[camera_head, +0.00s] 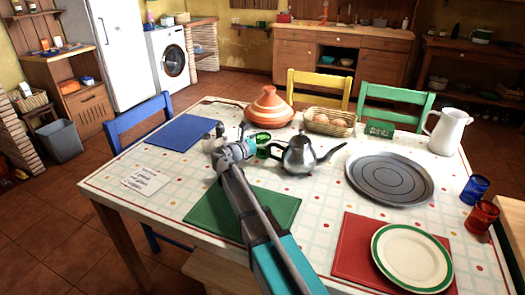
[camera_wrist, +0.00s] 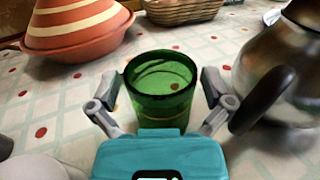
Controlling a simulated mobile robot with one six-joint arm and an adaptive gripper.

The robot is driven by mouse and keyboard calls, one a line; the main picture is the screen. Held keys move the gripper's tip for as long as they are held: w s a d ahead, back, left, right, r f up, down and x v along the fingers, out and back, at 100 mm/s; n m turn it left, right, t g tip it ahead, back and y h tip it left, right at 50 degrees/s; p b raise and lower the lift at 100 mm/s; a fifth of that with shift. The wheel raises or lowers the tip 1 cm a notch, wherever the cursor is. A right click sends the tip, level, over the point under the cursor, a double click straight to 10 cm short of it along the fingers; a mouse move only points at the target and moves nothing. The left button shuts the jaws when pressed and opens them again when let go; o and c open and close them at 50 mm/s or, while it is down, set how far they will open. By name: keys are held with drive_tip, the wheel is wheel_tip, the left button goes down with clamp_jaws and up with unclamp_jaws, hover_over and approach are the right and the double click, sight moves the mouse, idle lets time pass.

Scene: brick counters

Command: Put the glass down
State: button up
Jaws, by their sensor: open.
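The green glass (camera_wrist: 160,105) is upright and empty between the two fingers of my gripper (camera_wrist: 160,92) in the wrist view. The fingers stand open on either side of it, with a small gap visible around its upper part. Its base is hidden behind my gripper's teal body. In the head view, the glass (camera_head: 262,145) shows beside my gripper (camera_head: 244,140), over the far middle part of the patterned table (camera_head: 325,215), and appears to stand on it.
A metal teapot (camera_head: 300,156) stands close to the right of the glass. An orange striped tagine (camera_head: 268,108) and an egg basket (camera_head: 328,123) are behind it. A grey round tray (camera_head: 390,180) lies further right. The blue mat (camera_head: 180,133) on the left is clear.

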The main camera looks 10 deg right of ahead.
drive_tip(key=shift+x, duration=1.05)
drive_tip(key=c, duration=1.1)
drive_tip(key=shift+r, duration=0.2)
drive_tip(key=shift+c, duration=0.2)
wheel_tip(320, 180, up, 10)
drive_tip(key=p, duration=1)
drive_tip(key=shift+f, duration=0.1)
wheel_tip(320, 180, up, 17)
drive_tip(key=p, duration=1.7)
idle(1.4)
